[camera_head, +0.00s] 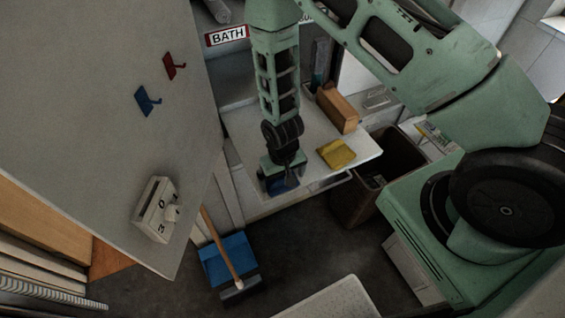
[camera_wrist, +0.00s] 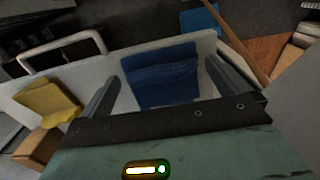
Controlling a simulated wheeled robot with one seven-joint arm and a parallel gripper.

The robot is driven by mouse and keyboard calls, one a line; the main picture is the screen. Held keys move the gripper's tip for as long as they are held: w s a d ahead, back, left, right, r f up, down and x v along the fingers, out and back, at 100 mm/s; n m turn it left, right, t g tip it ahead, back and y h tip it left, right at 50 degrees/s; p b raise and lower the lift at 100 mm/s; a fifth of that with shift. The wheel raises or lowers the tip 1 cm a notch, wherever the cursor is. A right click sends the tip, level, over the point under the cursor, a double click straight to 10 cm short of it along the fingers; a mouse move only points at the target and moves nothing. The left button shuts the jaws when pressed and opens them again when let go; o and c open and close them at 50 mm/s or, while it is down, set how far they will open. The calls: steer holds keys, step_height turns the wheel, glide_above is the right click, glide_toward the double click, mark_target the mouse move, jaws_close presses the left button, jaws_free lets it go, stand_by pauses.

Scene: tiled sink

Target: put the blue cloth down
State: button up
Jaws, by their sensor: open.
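The blue cloth (camera_wrist: 163,72) lies on the white counter (camera_wrist: 215,42), near its front edge, in the wrist view. In the head view only a bit of the cloth (camera_head: 283,184) shows beneath my gripper (camera_head: 281,186). In the wrist view my gripper (camera_wrist: 161,72) is open, with one finger on each side of the cloth and gaps between the fingers and the cloth. The cloth's near end is hidden by the gripper body. I cannot tell how far the fingertips are above the counter.
A yellow cloth (camera_head: 337,153) and a brown block (camera_head: 338,108) lie to the right on the counter. A dark bin (camera_head: 352,203) stands beside it. A grey panel (camera_head: 100,110) with hooks fills the left.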

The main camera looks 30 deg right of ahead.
step_height(320, 180, up, 11)
steer(key=b, duration=0.3)
step_height(320, 180, up, 13)
steer(key=n+y, duration=0.1)
steer(key=n, duration=0.3)
glide_above(282, 179)
steer(key=s+a, duration=0.6)
steer(key=s, duration=0.2)
steer(key=s+r+n, duration=0.3)
steer(key=s+r, duration=0.4)
steer(key=s, duration=0.2)
steer(key=shift+s+r+n, duration=0.15)
steer(key=shift+n, duration=0.25)
steer(key=shift+a, duration=0.1)
